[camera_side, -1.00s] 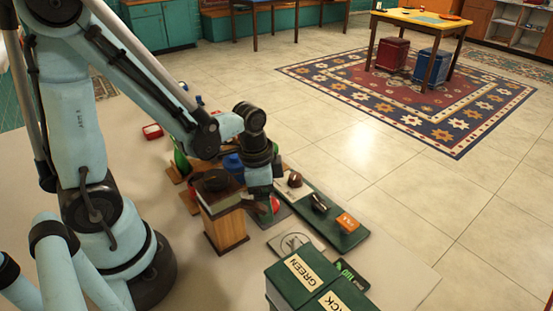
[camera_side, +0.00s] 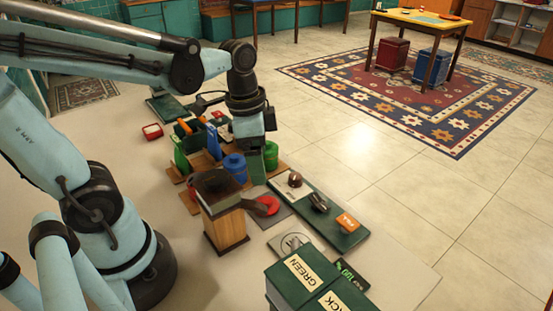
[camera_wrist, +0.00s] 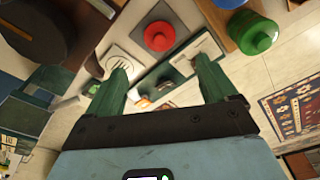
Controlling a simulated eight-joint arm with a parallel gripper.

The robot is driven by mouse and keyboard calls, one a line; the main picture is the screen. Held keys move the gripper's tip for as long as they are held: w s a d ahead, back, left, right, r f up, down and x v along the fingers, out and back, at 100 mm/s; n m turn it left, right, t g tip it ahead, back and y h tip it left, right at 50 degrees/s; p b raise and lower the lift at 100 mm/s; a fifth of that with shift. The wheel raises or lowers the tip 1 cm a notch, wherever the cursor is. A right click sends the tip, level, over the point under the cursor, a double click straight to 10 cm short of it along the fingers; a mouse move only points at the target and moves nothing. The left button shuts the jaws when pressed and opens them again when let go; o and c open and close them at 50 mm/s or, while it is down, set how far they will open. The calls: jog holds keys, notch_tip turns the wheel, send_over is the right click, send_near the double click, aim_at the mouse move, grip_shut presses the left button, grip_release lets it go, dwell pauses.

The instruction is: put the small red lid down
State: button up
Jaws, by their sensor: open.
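The small red lid (camera_side: 267,205) lies on a dark grey square pad (camera_side: 283,216) beside the wooden block stand. In the wrist view the lid (camera_wrist: 158,36) is a round red disc with a raised knob, near the top middle on the pad (camera_wrist: 176,14). My gripper (camera_side: 257,180) hangs above and behind the lid, apart from it. In the wrist view its two green fingers (camera_wrist: 160,72) are spread wide with nothing between them.
A dark round vessel (camera_side: 213,180) tops a wooden stand (camera_side: 227,230) to the left. Blue (camera_side: 235,166) and green (camera_side: 271,156) canisters stand close to my gripper. A long green board (camera_side: 335,226) with small items lies right, and green boxes (camera_side: 296,283) stand in front.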

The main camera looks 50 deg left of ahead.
jog(key=n+t, duration=0.2)
jog(key=r+n+t, duration=0.1)
jog(key=n+t, duration=0.3)
jog(key=shift+w+r+n+y, duration=0.35)
jog(key=shift+r+n+y, duration=0.05)
